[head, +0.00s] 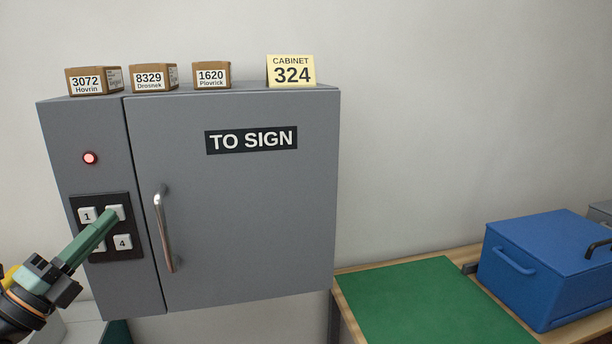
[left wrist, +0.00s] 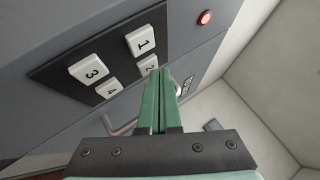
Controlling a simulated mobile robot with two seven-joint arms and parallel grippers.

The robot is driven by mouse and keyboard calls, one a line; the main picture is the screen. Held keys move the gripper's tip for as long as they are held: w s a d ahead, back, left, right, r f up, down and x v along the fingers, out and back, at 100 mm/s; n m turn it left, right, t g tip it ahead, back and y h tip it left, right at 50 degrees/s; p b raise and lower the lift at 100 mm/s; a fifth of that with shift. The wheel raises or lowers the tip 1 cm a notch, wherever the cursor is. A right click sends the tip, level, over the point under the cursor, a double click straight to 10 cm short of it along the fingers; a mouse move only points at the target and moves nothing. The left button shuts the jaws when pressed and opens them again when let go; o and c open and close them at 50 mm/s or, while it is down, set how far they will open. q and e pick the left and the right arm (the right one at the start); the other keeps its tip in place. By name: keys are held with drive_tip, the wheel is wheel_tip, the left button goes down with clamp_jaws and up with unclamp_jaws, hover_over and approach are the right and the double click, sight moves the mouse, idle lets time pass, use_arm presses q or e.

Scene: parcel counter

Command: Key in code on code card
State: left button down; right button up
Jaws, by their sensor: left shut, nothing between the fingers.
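The code card (head: 291,71) is a pale yellow card on top of the grey cabinet, reading "CABINET 324". The keypad (head: 124,256) is a dark panel on the cabinet's left section with white keys: key 1 (head: 87,215), key 4 (head: 122,242), and key 2 (left wrist: 147,64) and key 3 (left wrist: 88,71), clear in the left wrist view. My left gripper (head: 113,221) has green fingers, shut and empty. Its tips are at key 2, partly covering it; whether they press it I cannot tell. In the head view it mostly hides key 3. My right gripper is out of view.
A red lamp (head: 90,158) glows above the keypad. The cabinet door (head: 240,220), marked "TO SIGN", is closed, with a metal handle (head: 164,228). Several labelled boxes, such as 8329 (head: 154,77), stand on top. A green mat (head: 430,300) and blue lidded box (head: 545,265) are at right.

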use_arm(q)
drive_tip(key=shift+w, duration=0.2)
idle(0.4)
drive_tip(key=shift+s, duration=0.5)
drive_tip(key=shift+s+d+p, duration=0.1)
drive_tip(key=shift+p, duration=0.2)
drive_tip(key=s, duration=0.2)
drive_tip(key=s+d+p, duration=0.1)
drive_tip(key=s, duration=0.2)
drive_tip(key=shift+s+d, duration=0.15)
drive_tip(key=shift+s, duration=0.2)
idle(0.3)
